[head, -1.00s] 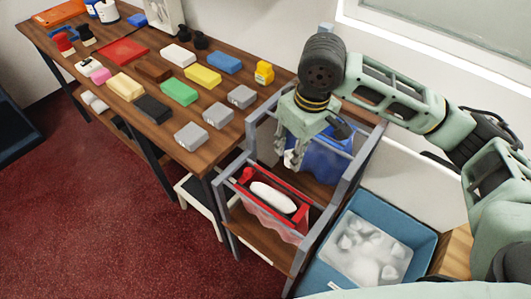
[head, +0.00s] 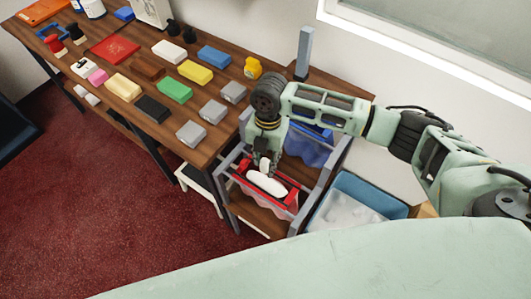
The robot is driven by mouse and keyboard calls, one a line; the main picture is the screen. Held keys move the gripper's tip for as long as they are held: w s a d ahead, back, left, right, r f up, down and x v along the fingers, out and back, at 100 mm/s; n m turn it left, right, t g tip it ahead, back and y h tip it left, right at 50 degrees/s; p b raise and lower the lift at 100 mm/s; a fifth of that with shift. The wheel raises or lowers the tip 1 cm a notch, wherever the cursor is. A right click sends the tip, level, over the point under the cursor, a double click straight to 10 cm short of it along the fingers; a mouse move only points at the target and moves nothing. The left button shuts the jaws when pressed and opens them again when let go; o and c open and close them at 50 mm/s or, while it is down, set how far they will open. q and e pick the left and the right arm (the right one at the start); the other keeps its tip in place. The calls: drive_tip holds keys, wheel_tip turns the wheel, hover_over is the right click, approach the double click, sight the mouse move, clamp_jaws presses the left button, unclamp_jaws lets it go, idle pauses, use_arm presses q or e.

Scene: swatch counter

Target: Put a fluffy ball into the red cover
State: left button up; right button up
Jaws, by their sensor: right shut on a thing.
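The red cover (head: 291,200) is a red-rimmed, see-through pouch hanging in the grey rack. A long white piece (head: 268,184) lies across its opening. My right gripper (head: 264,168) is just above the back side of the red cover, pointing down. It is shut on a small white fluffy ball (head: 264,163), mostly hidden between the fingers. Whether the ball touches the white piece below cannot be told. My left gripper is not in view.
A blue cover (head: 310,147) hangs behind the red one, partly hidden by my arm. A blue tub (head: 372,191) with white fluffy stuff stands right of the rack. The wooden counter (head: 222,142) at left holds several coloured blocks.

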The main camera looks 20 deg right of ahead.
sight(265, 170)
drive_tip(key=shift+s+f+n, duration=0.1)
drive_tip(key=shift+f+n, duration=0.1)
drive_tip(key=shift+n, duration=0.4)
drive_tip(key=shift+f, duration=0.25)
wheel_tip(265, 170, down, 5)
drive_tip(key=b, duration=0.5)
drive_tip(key=shift+f, duration=0.2)
drive_tip(key=shift+f, duration=0.15)
drive_tip(key=o, duration=0.8)
drive_tip(key=shift+c, duration=0.2)
drive_tip(key=shift+o, duration=0.4)
drive_tip(key=o, duration=0.5)
